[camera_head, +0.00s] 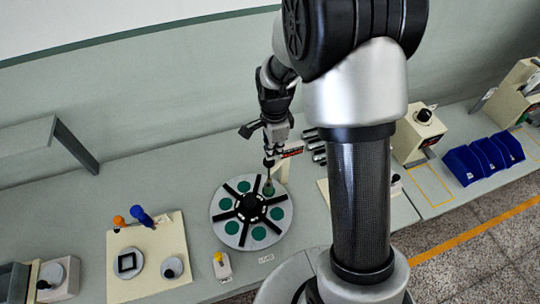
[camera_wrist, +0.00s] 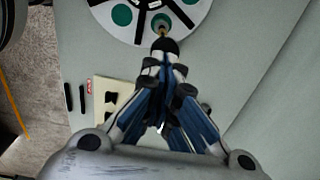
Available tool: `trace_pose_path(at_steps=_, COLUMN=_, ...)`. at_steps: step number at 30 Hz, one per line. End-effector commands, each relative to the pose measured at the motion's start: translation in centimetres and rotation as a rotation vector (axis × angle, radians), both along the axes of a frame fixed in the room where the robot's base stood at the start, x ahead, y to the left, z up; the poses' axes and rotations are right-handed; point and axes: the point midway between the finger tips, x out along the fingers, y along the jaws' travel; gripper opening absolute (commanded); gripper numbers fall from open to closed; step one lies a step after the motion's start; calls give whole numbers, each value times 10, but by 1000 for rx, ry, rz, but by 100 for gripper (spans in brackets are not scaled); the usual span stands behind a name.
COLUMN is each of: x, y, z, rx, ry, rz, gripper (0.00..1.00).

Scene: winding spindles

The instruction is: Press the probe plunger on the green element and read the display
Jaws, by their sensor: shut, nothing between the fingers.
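A round pale disc (camera_head: 224,221) with black spokes and several green elements (camera_head: 259,233) lies on the bench. A probe with a dark body and brass tip (camera_head: 269,183) stands over the green element at the disc's back right. The brass tip (camera_wrist: 161,30) also shows in the wrist view. My gripper (camera_head: 269,150) is shut and empty, pointing down directly above the probe. In the wrist view its fingertips (camera_wrist: 166,55) meet at the dark probe top; contact is not clear. The display (camera_head: 291,152), with red marks, is beside the probe; its reading is too small to tell.
A cream board (camera_head: 165,285) with orange and blue knobs is at the left. A small block with a yellow knob (camera_head: 220,265) stands before the disc. Several dark cylinders lie behind the display. Blue bins (camera_head: 485,158) are at the far right.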

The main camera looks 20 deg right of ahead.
Motion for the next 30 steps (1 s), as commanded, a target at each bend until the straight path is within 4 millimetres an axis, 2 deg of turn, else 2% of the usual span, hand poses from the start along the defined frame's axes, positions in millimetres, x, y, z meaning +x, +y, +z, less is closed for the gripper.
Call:
trace_pose_path(at_steps=1, x=2, y=1, z=16, rx=0, ry=-9, rz=2, gripper=0)
trace_pose_path(at_steps=6, x=2, y=1, z=53, rx=0, ry=-9, rz=1, gripper=0)
trace_pose_path(at_steps=12, x=2, y=1, z=80, rx=0, ry=-7, rz=1, gripper=0)
trace_pose_path(at_steps=17, x=2, y=1, z=88, rx=0, ry=-6, rz=1, gripper=0)
trace_pose_path(at_steps=30, x=2, y=1, z=88, rx=0, ry=-7, rz=1, gripper=0)
